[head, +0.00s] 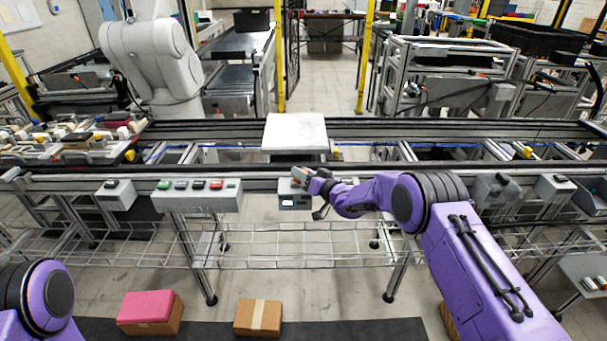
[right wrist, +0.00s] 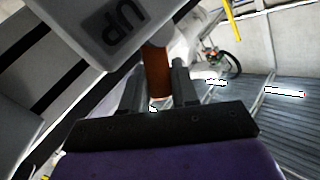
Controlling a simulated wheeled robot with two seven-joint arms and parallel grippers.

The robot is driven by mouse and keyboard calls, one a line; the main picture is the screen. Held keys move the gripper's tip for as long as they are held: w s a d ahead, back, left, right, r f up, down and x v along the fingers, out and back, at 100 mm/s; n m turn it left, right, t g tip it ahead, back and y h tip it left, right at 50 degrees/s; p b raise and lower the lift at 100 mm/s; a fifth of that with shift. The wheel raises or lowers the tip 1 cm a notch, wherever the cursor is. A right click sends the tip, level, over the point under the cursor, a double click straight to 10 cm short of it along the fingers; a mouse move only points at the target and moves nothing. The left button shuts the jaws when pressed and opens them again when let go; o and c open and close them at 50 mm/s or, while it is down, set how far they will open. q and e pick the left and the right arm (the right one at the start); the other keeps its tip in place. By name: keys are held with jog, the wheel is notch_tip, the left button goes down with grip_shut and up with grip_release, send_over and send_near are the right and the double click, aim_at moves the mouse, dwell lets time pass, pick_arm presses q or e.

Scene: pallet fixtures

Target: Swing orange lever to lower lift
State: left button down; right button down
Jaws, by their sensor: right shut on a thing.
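The orange lever (right wrist: 157,85) shows in the right wrist view between the fingers of my right gripper (right wrist: 157,95), which is shut on it. Beside the lever is a pale housing (right wrist: 95,30) marked "UP". In the head view my right gripper (head: 300,177) is at a small grey control box (head: 291,201) with a lit display on the conveyor's front rail. The lever cannot be made out there. A pale square plate (head: 296,132) sits raised above the conveyor (head: 210,131), just behind the control box. Of my left arm only a purple joint shows; its gripper is out of view.
A button panel (head: 197,197) is on the rail left of the control box, with another small box (head: 115,194) farther left. A wire rack (head: 130,243) runs below the rail. A pink-topped box (head: 148,311) and a cardboard box (head: 258,317) lie on a dark mat (head: 350,329).

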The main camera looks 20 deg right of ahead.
jog(key=n+g+h, duration=0.1)
jog(key=a+r+n+g+h+p, duration=0.1)
jog(key=shift+w+a+n, duration=0.2)
jog(key=shift+a+n, duration=0.1)
jog(key=a+n+g+h+p, duration=0.1)
jog(key=n+g+h+p, duration=0.1)
jog(key=shift+w+a+h+p, duration=0.3)
jog(key=shift+a, duration=0.1)
jog(key=shift+w+a+f+n+g+h+p, duration=0.15)
jog(key=shift+a+f+n+g+h+p, duration=0.25)
jog(key=shift+n+h, duration=0.35)
jog(key=shift+w+a+f+n+g+h, duration=0.1)
jog(key=shift+a+f+n+g+h, duration=0.15)
jog(key=shift+a+n+g+h, duration=0.4)
jog(key=shift+d+t, duration=0.2)
jog(key=shift+t, duration=0.05)
jog(key=c, duration=0.9)
grip_release()
jog(key=shift+c, duration=0.2)
